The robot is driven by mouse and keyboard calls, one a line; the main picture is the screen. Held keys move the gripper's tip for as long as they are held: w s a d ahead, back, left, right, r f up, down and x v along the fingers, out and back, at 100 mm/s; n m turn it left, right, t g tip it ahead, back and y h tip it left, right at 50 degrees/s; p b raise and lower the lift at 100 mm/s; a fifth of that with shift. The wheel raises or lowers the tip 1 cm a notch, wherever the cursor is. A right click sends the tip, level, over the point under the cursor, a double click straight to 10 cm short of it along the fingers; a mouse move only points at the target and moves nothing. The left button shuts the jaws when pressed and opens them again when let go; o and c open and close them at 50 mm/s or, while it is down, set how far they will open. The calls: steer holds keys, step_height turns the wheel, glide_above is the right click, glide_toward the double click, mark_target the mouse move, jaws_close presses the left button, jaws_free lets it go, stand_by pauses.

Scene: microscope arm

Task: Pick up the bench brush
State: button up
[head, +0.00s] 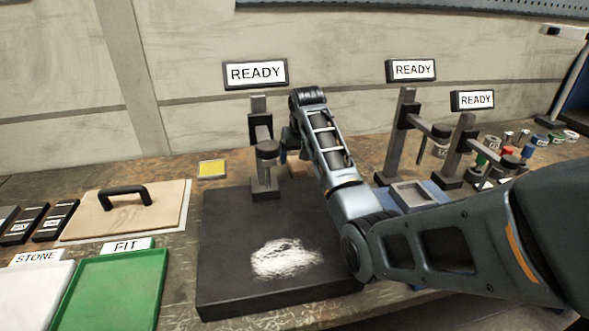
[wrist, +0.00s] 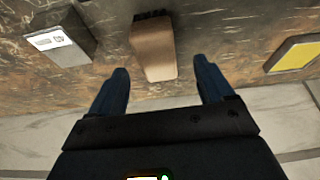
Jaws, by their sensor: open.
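The bench brush (wrist: 154,45) shows in the wrist view as a tan wooden block with dark bristles at its top end. It lies on the worn bench top. My gripper (wrist: 164,77) is open, with one blue finger on each side of the brush's near end. The fingers look apart from the wood; their height above the bench is hard to tell. In the head view, only a small brown patch of what looks like the brush (head: 298,167) shows behind my arm, and my fingers are mostly hidden.
A grey block with a white label (wrist: 62,38) lies left of the brush in the wrist view, and a yellow pad (wrist: 295,54) lies right. In the head view, a dark mat (head: 225,260) with white powder and a stand (head: 264,180) are close to my arm. The wall is behind.

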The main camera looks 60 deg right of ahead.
mark_target(297, 163)
steer(key=x, duration=0.5)
steer(key=shift+d+f+p, duration=0.15)
steer(key=shift+f+p, duration=0.15)
steer(key=shift+f, duration=0.1)
steer(key=shift+s, duration=0.1)
steer(key=shift+c, duration=0.2)
steer(key=c, duration=1)
